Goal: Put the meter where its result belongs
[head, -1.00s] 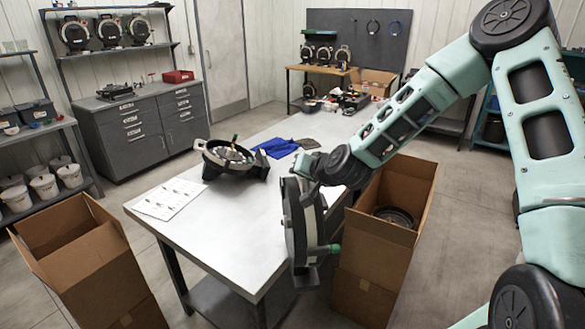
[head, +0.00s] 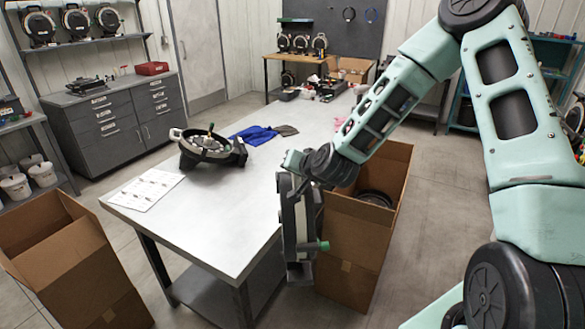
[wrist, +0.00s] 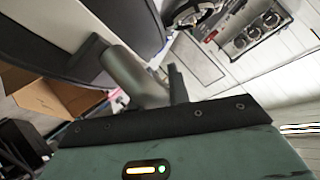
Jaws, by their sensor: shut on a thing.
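My gripper (head: 297,163) is shut on a seed meter (head: 301,222), a dark-rimmed disc with a pale grey body and a green knob. The meter hangs on edge in the air by the table's right front edge, in front of the right cardboard box (head: 353,240). In the wrist view my gripper (wrist: 145,90) grips a grey, tube-like part of the meter, whose dark round side (wrist: 105,30) fills the upper left. A second meter (head: 208,146) lies tilted on the table (head: 210,225). A dark round thing (head: 375,199) sits inside the right box.
A printed sheet (head: 146,189) and a blue cloth (head: 254,134) lie on the table. More meters stand on the wall shelf (head: 85,42) and back bench (head: 300,58). The table's middle is clear.

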